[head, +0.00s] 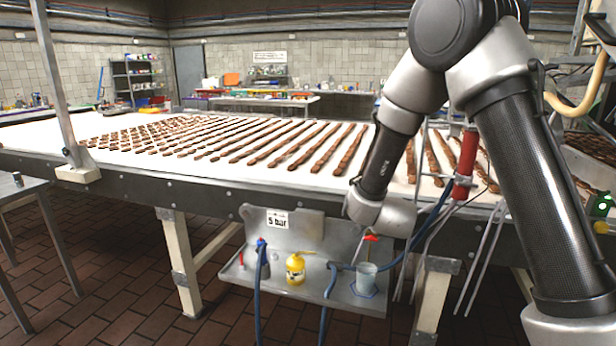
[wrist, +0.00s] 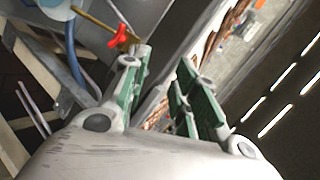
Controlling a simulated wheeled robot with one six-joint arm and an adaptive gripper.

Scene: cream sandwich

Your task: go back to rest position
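My gripper (wrist: 160,78) shows in the wrist view with its two green-padded fingers spread apart and nothing between them. In the head view my arm hangs down on the right in front of the long table, and its wrist is just above the metal shelf. The fingers cannot be made out there. A red valve handle (wrist: 117,37) is beside the tip of the left finger in the wrist view; I cannot tell whether they touch. A red handle (head: 371,238) also shows just below my wrist in the head view.
The long white table (head: 105,175) carries rows of brown bars (head: 255,138). A red cylinder (head: 466,160) and thin rods are close to my arm. Open tiled floor lies left.

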